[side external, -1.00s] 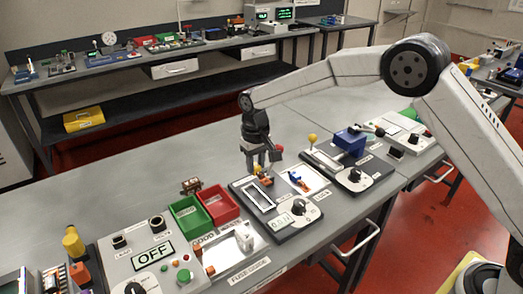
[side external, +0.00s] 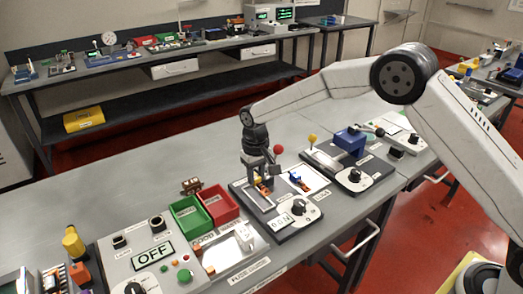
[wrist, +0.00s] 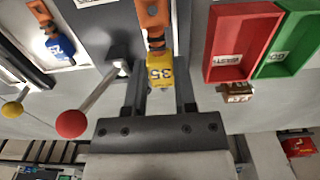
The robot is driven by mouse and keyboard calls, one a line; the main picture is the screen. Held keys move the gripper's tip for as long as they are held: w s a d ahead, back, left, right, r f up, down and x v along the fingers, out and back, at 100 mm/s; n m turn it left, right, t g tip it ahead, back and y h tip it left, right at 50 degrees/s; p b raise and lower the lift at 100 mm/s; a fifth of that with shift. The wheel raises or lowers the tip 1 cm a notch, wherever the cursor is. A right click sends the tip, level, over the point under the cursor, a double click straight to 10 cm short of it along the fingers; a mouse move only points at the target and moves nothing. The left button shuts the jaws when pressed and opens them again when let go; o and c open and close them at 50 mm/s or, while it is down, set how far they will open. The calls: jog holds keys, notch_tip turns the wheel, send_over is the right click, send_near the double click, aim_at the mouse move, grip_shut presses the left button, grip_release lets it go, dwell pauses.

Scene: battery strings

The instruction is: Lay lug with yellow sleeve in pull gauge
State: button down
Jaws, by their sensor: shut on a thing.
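My gripper (wrist: 160,95) is shut on the lug with the yellow sleeve (wrist: 159,72), marked 35. Its orange end (wrist: 152,14) points away from my fingers, toward the top of the wrist view. In the side view my gripper (side external: 260,182) points down over the grey bed of the pull gauge (side external: 298,209), with the orange part between or beside the fingers. I cannot tell whether the lug touches the bed. The gauge's red-ball lever (wrist: 72,123) stands beside my fingers; its ball also shows in the side view (side external: 279,149).
A lug with a blue sleeve (wrist: 59,46) lies on a white panel beside the gauge. Red (side external: 220,203) and green (side external: 189,218) bins and a small brown block (side external: 191,186) are to the left. A blue tool (side external: 350,141) and a yellow-knobbed lever (side external: 312,138) stand to the right.

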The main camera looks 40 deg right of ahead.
aim_at(256, 198)
jog(key=shift+f, duration=2.4)
jog(key=shift+f, duration=0.2)
jog(key=shift+c, duration=1.7)
grip_release()
jog(key=shift+r, duration=3.95)
